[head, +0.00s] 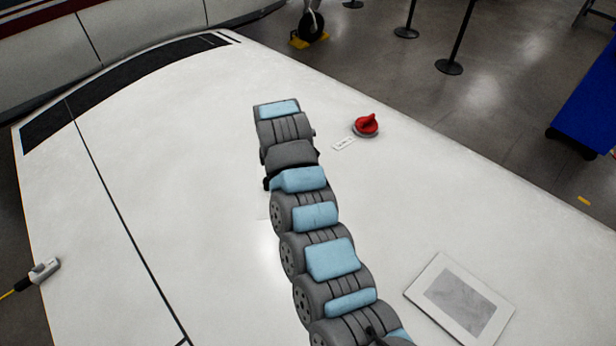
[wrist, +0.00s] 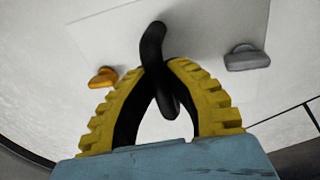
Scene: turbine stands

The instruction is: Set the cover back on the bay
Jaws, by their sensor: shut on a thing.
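In the wrist view my gripper (wrist: 158,95) has its yellow ridged fingers closed around a curved black handle (wrist: 152,45). The handle stands on a pale flat panel, which looks like the cover (wrist: 205,28). An orange latch (wrist: 103,77) lies left of the panel and a grey latch (wrist: 247,58) lies right of it. I cannot tell whether the panel touches the surface below. In the head view my arm hides the gripper and the held cover. A white frame with a grey inner rectangle (head: 462,302) lies on the wing at lower right; I cannot tell if this is the bay.
A red knob on a round base (head: 367,125) sits right of my arm, beside a small white label (head: 343,144). A grey device with a yellow cable (head: 45,269) is at the wing's left edge. The white wing (head: 160,180) is otherwise mostly clear. Black posts (head: 456,40) stand beyond.

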